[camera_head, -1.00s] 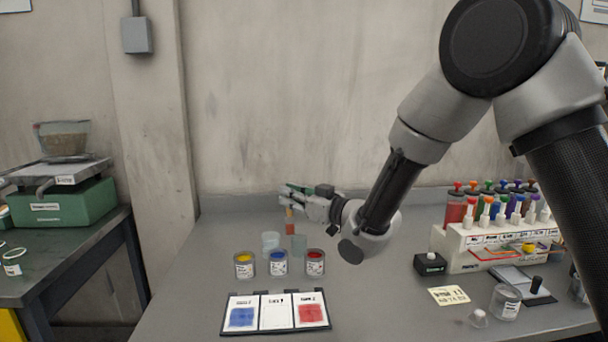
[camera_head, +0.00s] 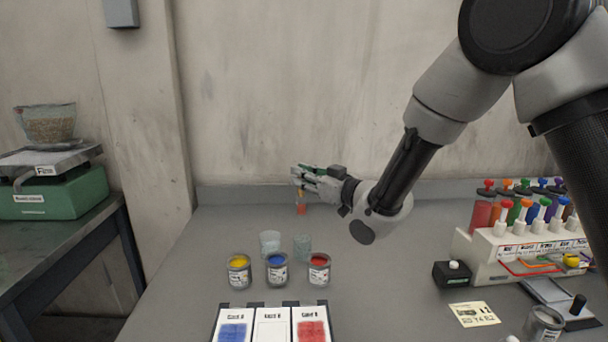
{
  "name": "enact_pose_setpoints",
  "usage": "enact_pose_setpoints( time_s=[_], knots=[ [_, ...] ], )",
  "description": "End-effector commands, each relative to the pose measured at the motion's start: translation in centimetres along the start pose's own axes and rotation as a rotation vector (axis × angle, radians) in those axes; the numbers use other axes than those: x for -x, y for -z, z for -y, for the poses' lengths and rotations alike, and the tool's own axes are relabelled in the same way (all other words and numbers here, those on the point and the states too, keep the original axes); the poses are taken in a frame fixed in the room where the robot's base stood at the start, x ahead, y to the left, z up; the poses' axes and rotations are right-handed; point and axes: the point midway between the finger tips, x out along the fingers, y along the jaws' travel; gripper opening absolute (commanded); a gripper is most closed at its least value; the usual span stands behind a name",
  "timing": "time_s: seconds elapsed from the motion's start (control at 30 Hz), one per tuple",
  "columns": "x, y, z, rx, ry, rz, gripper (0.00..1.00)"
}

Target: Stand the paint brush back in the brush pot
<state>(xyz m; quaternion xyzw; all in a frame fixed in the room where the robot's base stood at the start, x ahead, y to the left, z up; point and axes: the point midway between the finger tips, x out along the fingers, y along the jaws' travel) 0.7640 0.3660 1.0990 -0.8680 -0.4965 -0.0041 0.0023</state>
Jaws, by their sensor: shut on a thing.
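My gripper (camera_head: 303,177) is near the back of the bench, shut on the paint brush (camera_head: 301,203). Only a short orange-red part of the brush shows, hanging below the fingers; the rest is hidden by the gripper. I cannot tell which one is the brush pot. In the picture the brush's lower end is above the right cup's rim, apart from it.
Paint tins, yellow (camera_head: 238,270), blue (camera_head: 277,272) and red (camera_head: 319,268), stand in front of the cups. A swatch card (camera_head: 271,325) lies nearer. A rack of coloured bottles (camera_head: 520,245) and a black box (camera_head: 453,273) are at right. Bench is clear left of the tins.

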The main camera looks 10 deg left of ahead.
Motion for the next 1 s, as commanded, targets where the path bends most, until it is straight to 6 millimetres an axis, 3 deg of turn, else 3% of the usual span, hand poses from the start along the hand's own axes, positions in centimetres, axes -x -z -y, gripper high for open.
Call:
enact_pose_setpoints(
  time_s=[1.0],
  knots=[
    [0.1, -8.7, 0.0, -0.001, 0.0, 0.003, 0.0]
  ],
)
